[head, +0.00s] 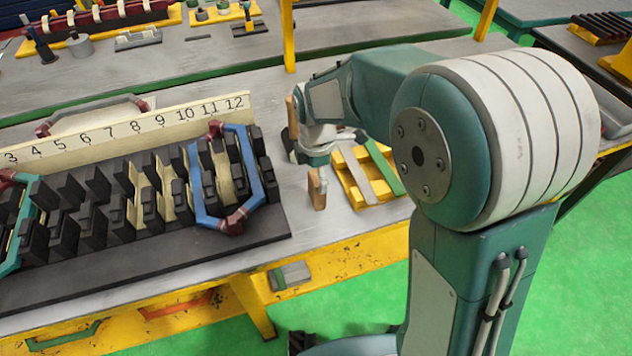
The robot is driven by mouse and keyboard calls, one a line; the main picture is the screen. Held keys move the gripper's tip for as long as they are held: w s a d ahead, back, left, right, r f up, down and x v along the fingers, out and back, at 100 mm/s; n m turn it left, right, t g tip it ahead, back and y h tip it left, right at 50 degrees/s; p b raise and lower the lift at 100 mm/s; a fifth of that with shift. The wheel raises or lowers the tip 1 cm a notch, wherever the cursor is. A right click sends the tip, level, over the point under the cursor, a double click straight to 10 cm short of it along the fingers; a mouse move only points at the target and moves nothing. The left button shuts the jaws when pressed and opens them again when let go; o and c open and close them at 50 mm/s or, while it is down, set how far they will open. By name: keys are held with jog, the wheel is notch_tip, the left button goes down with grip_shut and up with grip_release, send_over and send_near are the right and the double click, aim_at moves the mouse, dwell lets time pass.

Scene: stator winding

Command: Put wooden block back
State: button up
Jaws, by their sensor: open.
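A yellow holder (347,186) lies on the grey table at the right. A pale wooden block (358,174) lies slanted in it, beside a green strip (384,166). My gripper (305,158) is open just left of the holder, low over the table. Narrow tan pieces show at its far side and at its near side; I cannot tell whether they are finger pads or separate pieces. My wrist and forearm hide part of the holder and the fingers.
A dark slotted stator (150,238) with a numbered strip (125,130) fills the left. A blue coil (250,165) sits at its right end, near my gripper. A yellow post (288,40) stands behind.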

notch_tip(320, 180, up, 9)
jog(key=shift+f, duration=0.15)
jog(key=shift+s+d+r, duration=0.1)
jog(key=shift+r, duration=0.15)
jog(key=s+d+r+m+t, duration=0.2)
jog(key=s+d+m, duration=0.4)
jog(key=s+m, duration=0.3)
jog(key=s+d+r+m+t, duration=0.3)
jog(key=s+d+m, duration=0.3)
jog(key=s+m, duration=0.4)
jog(key=shift+d+m+t, duration=0.25)
jog(key=shift+m+t, duration=0.05)
jog(key=shift+m, duration=0.8)
jog(key=shift+w, duration=0.1)
